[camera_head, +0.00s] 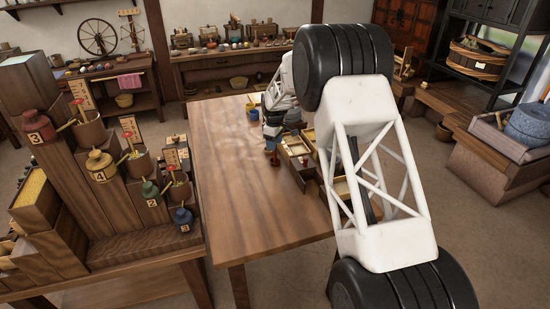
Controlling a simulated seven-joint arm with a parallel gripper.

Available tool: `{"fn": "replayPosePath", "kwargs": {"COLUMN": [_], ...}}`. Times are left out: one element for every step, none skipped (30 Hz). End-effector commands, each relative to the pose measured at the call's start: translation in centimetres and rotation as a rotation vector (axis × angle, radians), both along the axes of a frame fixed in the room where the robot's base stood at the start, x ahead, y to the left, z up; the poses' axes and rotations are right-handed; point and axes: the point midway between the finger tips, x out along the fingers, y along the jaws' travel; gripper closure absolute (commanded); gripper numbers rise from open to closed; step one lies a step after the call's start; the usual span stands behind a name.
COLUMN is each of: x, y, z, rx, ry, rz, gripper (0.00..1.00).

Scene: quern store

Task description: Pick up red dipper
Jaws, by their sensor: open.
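My gripper (272,143) is small and distant, low over the middle of the wooden table (232,190), left of some open boxes. It is open; its fingertips are hard to make out. A small reddish spot shows just below it, too small to identify. Small red-topped sticks stand in wooden cups on the stepped stand at the left, one in the upper cup (91,132) and another in the middle cup (139,162). I cannot tell which thing is the red dipper. My arm hides part of the table's right side.
Open wooden boxes (296,149) lie right of my gripper. A small blue cup (253,113) stands behind it. Numbered jars, including a red one (36,126) and a yellow one (100,166), line the stepped stand (75,190). The table's left and front are clear.

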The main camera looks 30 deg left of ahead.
Motion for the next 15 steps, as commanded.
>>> {"fn": "replayPosePath", "kwargs": {"x": [0.0, 0.0, 0.0, 0.0, 0.0, 0.0, 0.0, 0.0, 0.0, 0.0, 0.1, 0.1, 0.1, 0.1, 0.1], "y": [0.0, 0.0, 0.0, 0.0, 0.0, 0.0, 0.0, 0.0, 0.0, 0.0, 0.0, 0.0, -0.1, -0.1, -0.1], "z": [0.0, 0.0, 0.0, 0.0, -0.1, -0.2, -0.3, -0.4, -0.6, -0.8, -1.1, -1.5, -1.8, -2.1, -2.4], "rx": [0.0, 0.0, 0.0, 0.0, 0.0, 0.0, 0.0, 0.0, -0.001, -0.001, -0.001, -0.002, -0.002, -0.002, -0.002], "ry": [0.0, 0.0, 0.0, 0.0, 0.0, 0.0, 0.001, 0.001, 0.001, 0.001, 0.001, 0.002, 0.002, 0.003, 0.003], "rz": [0.0, 0.0, 0.0, 0.0, 0.0, 0.0, 0.0, 0.0, 0.0, 0.0, 0.0, 0.0, 0.0, 0.0, 0.0], "gripper": [0.5, 0.5, 0.5, 0.5, 0.5, 0.5, 0.5, 0.5, 0.5, 0.5, 0.5, 0.5, 0.5, 0.5, 0.5]}}
